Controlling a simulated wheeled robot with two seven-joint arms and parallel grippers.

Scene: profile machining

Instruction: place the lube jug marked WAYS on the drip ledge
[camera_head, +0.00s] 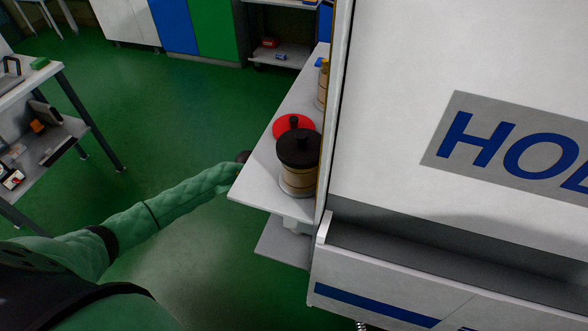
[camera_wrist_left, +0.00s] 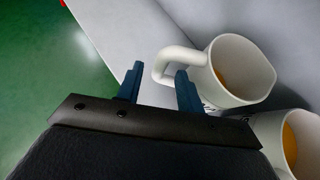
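My left gripper (camera_wrist_left: 160,70) is open in the left wrist view, its two blue fingers apart. A white jug (camera_wrist_left: 241,72) with amber liquid inside stands just beyond them on a pale surface (camera_wrist_left: 135,32). Its handle (camera_wrist_left: 170,62) reaches in close to the fingertips; I cannot tell whether they touch. Dark lettering shows at its lower side, mostly hidden by a finger and unreadable. A second white jug (camera_wrist_left: 289,140) with amber liquid is cut off at the lower right. In the head view my left arm ends at the ledge's edge, and its fingers are hidden. My right gripper is out of view.
A light ledge (camera_head: 252,186) runs beside the white machine (camera_head: 440,60). It carries a black-lidded container (camera_head: 299,150), a red-lidded one (camera_head: 288,124) and another behind (camera_head: 321,88). A lower shelf (camera_head: 285,246) sits below. A cluttered bench stands left; green floor between is clear.

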